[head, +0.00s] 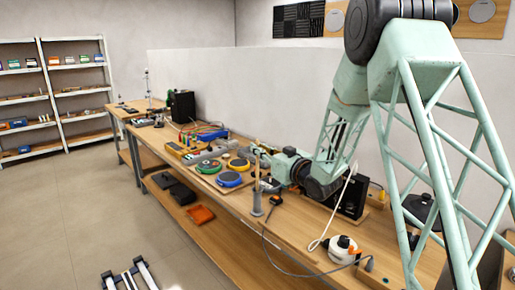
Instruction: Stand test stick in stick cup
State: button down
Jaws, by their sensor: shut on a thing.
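The test stick (257,170) is a thin tan rod, upright, near the middle of the head view. My gripper (260,153) reaches in from the right and is shut on the stick at its upper part. The stick cup (257,204) is a narrow grey cylinder standing on the bench near its front edge, directly below the stick in the picture. The stick's lower end appears at the cup's mouth; I cannot tell whether it is inside or just above or behind it.
A dark handheld tool (275,200) with a cable lies right of the cup.

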jog(key=shift+f+b, duration=0.3)
jog(key=shift+f, duration=0.3)
jog(key=c, duration=2.7)
grip_release()
jog(key=shift+c, duration=0.2)
jog(key=shift+s+d, duration=0.15)
jog(key=v, duration=1.1)
jog(key=shift+s, duration=0.3)
jog(key=shift+d, duration=0.1)
jog(key=shift+d, duration=0.1)
